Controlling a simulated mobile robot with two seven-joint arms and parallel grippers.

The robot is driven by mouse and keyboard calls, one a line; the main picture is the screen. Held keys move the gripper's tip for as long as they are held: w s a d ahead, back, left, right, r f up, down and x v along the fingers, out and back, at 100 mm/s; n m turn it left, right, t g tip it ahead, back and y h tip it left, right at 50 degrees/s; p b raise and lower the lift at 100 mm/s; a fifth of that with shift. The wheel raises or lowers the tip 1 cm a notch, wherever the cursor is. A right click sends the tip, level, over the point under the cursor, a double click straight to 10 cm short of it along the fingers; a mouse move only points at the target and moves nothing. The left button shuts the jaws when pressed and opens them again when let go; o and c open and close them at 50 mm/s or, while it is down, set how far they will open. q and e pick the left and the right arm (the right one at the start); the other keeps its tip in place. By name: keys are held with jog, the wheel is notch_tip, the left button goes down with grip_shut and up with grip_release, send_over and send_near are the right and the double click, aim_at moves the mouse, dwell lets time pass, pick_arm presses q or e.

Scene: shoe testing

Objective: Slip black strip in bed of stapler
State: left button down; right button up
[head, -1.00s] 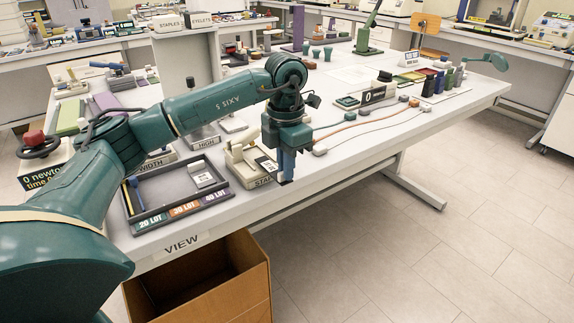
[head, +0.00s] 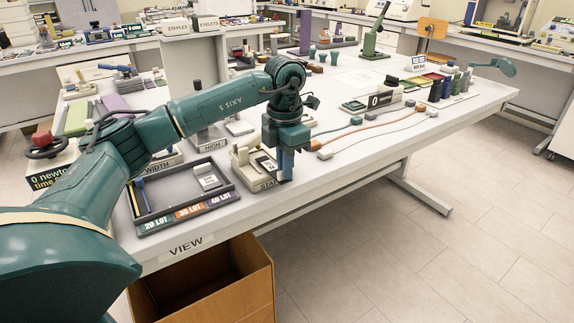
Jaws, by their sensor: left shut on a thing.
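The beige stapler (head: 240,153) stands near the table's front edge, behind a label that reads "STA" and is partly covered. My left gripper (head: 284,178) points down just right of the stapler, close to the table edge. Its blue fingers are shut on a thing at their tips. Only a small dark piece shows there, and it appears to be the black strip. Its shape and length are mostly hidden. I cannot tell whether it touches the stapler. The stapler's bed is too small to make out clearly. My right gripper is not in view.
A dark tray (head: 143,222) with coloured lot labels lies left of the stapler. An open cardboard box (head: 235,295) stands below the table edge. Cables with small blocks (head: 325,155) lie right of my gripper. The white table (head: 345,178) is bare along its front right edge.

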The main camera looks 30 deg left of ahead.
pick_arm(q)
jog(key=shift+w+a+f, duration=0.1)
jog(key=shift+w+a, duration=0.15)
jog(key=shift+a, duration=0.35)
jog(key=shift+w+a+f, duration=0.1)
jog(key=shift+w+a, duration=0.15)
jog(key=shift+a, duration=0.3)
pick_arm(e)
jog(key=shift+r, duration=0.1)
pick_arm(q)
jog(key=c, duration=1.5)
grip_release()
jog(key=shift+o, duration=0.2)
notch_tip(320, 180, up, 13)
jog(key=p, duration=0.1)
jog(key=shift+r, duration=0.15)
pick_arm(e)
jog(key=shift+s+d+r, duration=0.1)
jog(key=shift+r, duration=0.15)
